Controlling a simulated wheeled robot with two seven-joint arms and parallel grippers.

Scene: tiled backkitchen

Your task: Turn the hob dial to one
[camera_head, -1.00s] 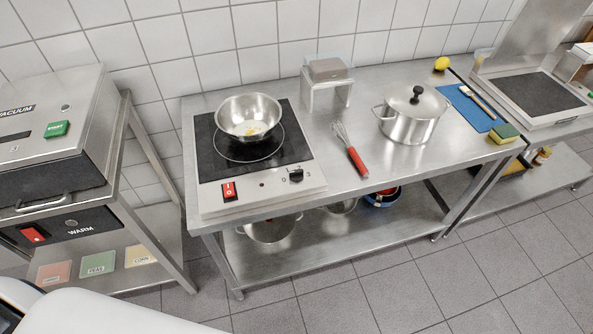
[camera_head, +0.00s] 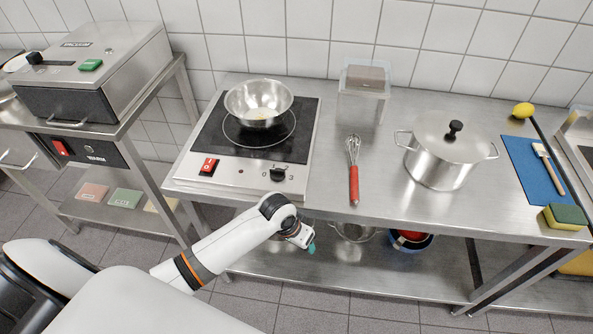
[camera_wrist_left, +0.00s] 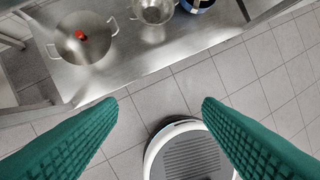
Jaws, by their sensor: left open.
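The hob (camera_head: 240,140) stands on the steel table with a black dial (camera_head: 277,174) on the right of its front panel. A red switch (camera_head: 208,166) sits on the left of that panel. A steel bowl (camera_head: 259,104) with something small and yellowish inside rests on the hob plate. My left gripper (camera_head: 311,247) is in front of the table, below and slightly right of the dial, apart from it. In the left wrist view its green fingers (camera_wrist_left: 160,107) are spread wide with nothing between them. The dial is not in the wrist view. My right gripper is not seen.
The table's front edge lies above my left gripper. Pots stand on the lower shelf (camera_head: 390,283). A vacuum machine (camera_head: 95,75) is at the left.

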